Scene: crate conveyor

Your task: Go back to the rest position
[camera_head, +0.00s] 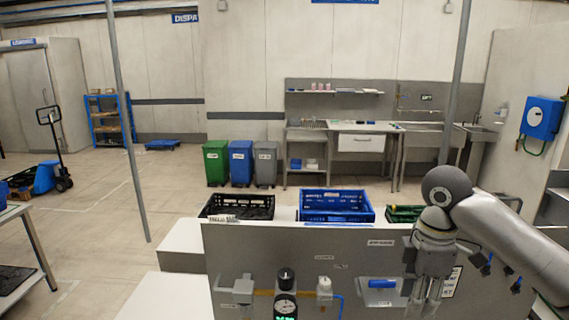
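My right arm comes in from the right edge. Its gripper (424,303) points down in front of the grey panel (300,245), its two fingers apart with nothing seen between them. The fingertips are near the bottom edge of the picture. My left gripper is not in view. Behind the panel stand a black crate (240,206), a blue crate (336,206) and a green crate (404,213). The panel hides their lower parts.
The panel carries a round gauge (285,305), fittings and a blue handle (381,284) close beside the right gripper. Green (216,163), blue (241,163) and grey bins (265,163) stand by the back wall. The floor at left centre is mostly clear, apart from a thin post (127,120).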

